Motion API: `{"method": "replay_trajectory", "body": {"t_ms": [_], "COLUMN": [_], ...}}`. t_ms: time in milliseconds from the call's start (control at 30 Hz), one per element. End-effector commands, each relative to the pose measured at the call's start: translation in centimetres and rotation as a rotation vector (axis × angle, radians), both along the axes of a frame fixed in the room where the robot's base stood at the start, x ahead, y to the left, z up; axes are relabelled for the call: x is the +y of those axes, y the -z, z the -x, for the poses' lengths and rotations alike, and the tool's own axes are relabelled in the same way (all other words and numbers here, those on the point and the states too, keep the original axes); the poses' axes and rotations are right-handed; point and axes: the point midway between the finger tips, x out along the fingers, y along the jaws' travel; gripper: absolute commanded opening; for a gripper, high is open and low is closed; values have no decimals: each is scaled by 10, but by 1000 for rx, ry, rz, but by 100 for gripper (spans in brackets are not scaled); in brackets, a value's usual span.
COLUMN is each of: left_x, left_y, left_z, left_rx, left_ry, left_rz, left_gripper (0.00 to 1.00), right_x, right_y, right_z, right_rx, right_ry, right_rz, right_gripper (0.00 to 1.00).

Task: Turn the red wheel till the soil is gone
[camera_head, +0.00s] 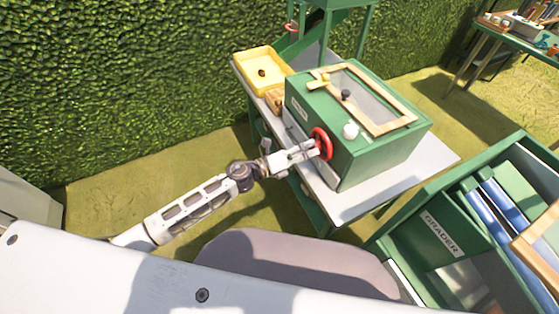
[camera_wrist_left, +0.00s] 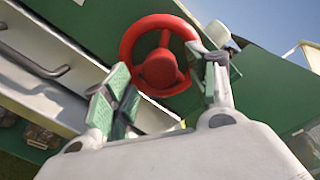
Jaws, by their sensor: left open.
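The red wheel (camera_head: 322,143) is on the front side of a green box machine (camera_head: 366,151) that stands on a light table. In the left wrist view the wheel (camera_wrist_left: 128,45) shows its rim, spokes and round hub. My left gripper (camera_head: 312,148) is at the wheel, with its fingers pointing at it. In the left wrist view the open fingers (camera_wrist_left: 165,90) stand apart, below and in front of the hub. I cannot tell whether a finger touches the rim. No soil can be made out through the wood-framed lid (camera_head: 372,98). My right gripper is not in view.
A yellow tray (camera_head: 249,71) with a small brown thing stands on the table (camera_head: 433,160) behind the machine. A green unit marked GRADER (camera_head: 433,248) stands at the right. A hedge (camera_head: 120,70) runs along the back left. Open grass lies left of the table.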

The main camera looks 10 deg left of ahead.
Motion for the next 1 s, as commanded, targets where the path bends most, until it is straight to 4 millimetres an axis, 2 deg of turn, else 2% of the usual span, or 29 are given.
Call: {"method": "replay_trajectory", "body": {"t_ms": [1000], "left_x": [66], "left_y": [0], "left_z": [52], "left_rx": [2], "left_ry": [1], "left_rz": [-2], "left_gripper": [58], "right_x": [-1], "right_y": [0], "right_z": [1], "right_rx": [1], "right_ry": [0], "right_rz": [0], "right_gripper": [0]}}
